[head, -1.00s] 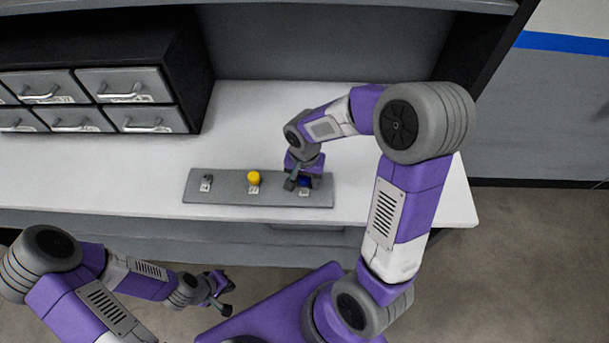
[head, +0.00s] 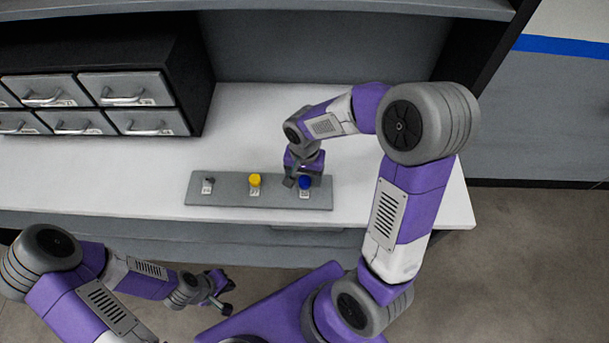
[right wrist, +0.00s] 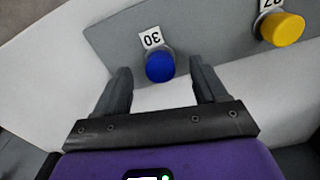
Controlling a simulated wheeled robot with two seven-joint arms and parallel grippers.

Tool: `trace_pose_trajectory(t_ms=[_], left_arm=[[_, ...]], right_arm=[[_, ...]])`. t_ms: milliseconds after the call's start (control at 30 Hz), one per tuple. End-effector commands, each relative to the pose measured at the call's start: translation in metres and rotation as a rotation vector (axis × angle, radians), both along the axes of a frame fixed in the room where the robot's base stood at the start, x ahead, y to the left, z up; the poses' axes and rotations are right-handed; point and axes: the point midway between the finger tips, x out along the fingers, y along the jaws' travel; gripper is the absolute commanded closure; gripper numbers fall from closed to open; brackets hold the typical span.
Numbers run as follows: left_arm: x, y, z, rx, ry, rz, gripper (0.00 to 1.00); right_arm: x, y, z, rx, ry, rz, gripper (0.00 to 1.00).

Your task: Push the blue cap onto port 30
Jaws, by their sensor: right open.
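The blue cap (head: 305,182) sits at port 30, at the right end of the grey strip (head: 230,188). In the right wrist view the blue cap (right wrist: 160,67) stands beside the label 30 (right wrist: 152,39), with a grey rim showing around it. My right gripper (head: 297,184) is beside the cap; in the right wrist view its fingers (right wrist: 160,85) are open, spread apart just behind the cap, with nothing between them. My left gripper (head: 222,295) hangs empty in front of the bench, over the floor; its finger gap is too small to judge.
A yellow cap (head: 254,180) sits at the strip's middle port, and a bare port (head: 208,181) is at the left end. A drawer cabinet (head: 125,90) stands at the back left. The white bench top (head: 100,185) is clear around the strip.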

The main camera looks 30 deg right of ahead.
Motion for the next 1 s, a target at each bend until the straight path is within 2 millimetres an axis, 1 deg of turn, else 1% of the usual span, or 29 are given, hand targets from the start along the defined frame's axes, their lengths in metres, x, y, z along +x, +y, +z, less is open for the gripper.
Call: trace_pose_trajectory(t_ms=[33, 533, 633, 1000], left_arm=[[0.000, 0.000, 0.006, 0.000, 0.000, 0.000, 1.00], [0.000, 0.000, 0.035, 0.000, 0.000, 0.000, 1.00], [0.000, 0.000, 0.037, 0.000, 0.000, 0.000, 1.00], [0.000, 0.000, 0.036, 0.000, 0.000, 0.000, 1.00]], right_arm=[[0.000, 0.000, 0.007, 0.000, -0.001, 0.000, 0.29], [0.000, 0.000, 0.047, 0.000, -0.001, 0.000, 0.29], [0.000, 0.000, 0.050, 0.000, 0.000, 0.000, 0.29], [0.000, 0.000, 0.049, 0.000, 0.000, 0.000, 0.29]])
